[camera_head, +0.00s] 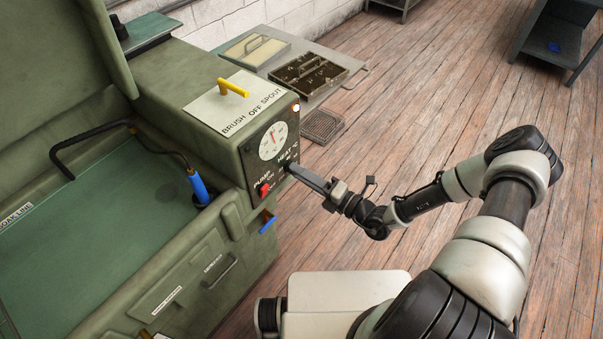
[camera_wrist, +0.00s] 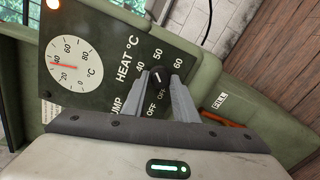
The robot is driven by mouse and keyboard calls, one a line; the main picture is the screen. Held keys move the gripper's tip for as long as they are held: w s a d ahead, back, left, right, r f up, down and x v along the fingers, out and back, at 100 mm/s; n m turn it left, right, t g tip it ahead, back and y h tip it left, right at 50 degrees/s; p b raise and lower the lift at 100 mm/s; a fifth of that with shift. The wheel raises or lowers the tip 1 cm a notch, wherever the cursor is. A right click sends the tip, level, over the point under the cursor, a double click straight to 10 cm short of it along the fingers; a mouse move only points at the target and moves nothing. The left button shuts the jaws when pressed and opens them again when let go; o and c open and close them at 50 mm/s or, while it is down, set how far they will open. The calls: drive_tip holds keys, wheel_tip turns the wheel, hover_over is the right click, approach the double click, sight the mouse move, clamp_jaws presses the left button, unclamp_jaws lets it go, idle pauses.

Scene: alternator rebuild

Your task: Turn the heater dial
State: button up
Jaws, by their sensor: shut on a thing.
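The heater dial (camera_wrist: 157,77) is a small black knob with a white pointer line, on the dark panel marked HEAT °C with OFF, 40, 50 and 60 around it. My gripper (camera_wrist: 165,84) is shut on the dial, one grey finger on each side; the fingers hide part of it. I cannot tell exactly which mark the pointer faces. In the head view my gripper (camera_head: 291,170) reaches the panel's front from the right, and its fingers hide the dial.
A red PUMP switch (camera_head: 264,189) sits just left of my gripper on the panel. A yellow handle (camera_head: 233,88) stands on the cabinet top. A blue brush (camera_head: 199,187) is in the green basin (camera_head: 110,215). Wooden floor (camera_head: 420,120) lies open to the right.

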drive_tip(key=shift+m, duration=1.5)
drive_tip(key=o, duration=1.1)
drive_tip(key=shift+c, duration=0.2)
drive_tip(key=shift+d, duration=0.1)
drive_tip(key=v, duration=1.7)
drive_tip(key=shift+s, duration=0.2)
drive_tip(key=shift+d, duration=0.1)
